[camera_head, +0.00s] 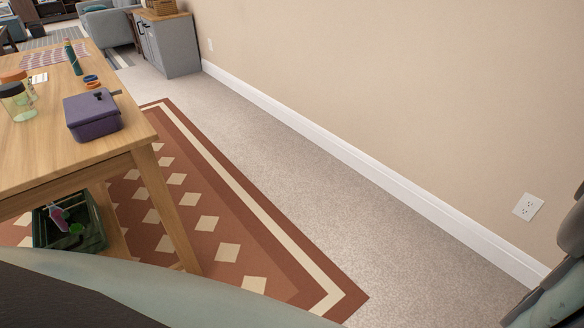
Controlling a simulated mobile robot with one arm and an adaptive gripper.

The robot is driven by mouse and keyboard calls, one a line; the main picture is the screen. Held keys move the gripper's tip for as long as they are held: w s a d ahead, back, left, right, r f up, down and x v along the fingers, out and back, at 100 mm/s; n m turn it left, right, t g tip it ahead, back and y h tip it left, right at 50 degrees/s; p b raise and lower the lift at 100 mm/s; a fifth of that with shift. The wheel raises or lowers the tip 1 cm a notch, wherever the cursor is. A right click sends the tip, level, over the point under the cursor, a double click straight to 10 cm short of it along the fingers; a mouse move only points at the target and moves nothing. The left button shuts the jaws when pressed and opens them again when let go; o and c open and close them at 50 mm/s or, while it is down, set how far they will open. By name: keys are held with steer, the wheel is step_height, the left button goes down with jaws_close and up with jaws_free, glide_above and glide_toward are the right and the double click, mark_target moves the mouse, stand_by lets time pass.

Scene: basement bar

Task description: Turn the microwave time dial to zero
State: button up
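No microwave and no time dial show in the head view. My gripper is not visible. Dark and pale green parts at the bottom edge and the lower right corner look like my own body or arm, with no fingertips in sight.
A wooden table (100,153) stands at the left with a purple box (92,117) and jars on it. A dark crate (42,228) sits beneath. A patterned rug (215,215) lies below. Bare carpet (330,215) runs along the wall (400,80). A grey cabinet (172,45) stands farther back.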

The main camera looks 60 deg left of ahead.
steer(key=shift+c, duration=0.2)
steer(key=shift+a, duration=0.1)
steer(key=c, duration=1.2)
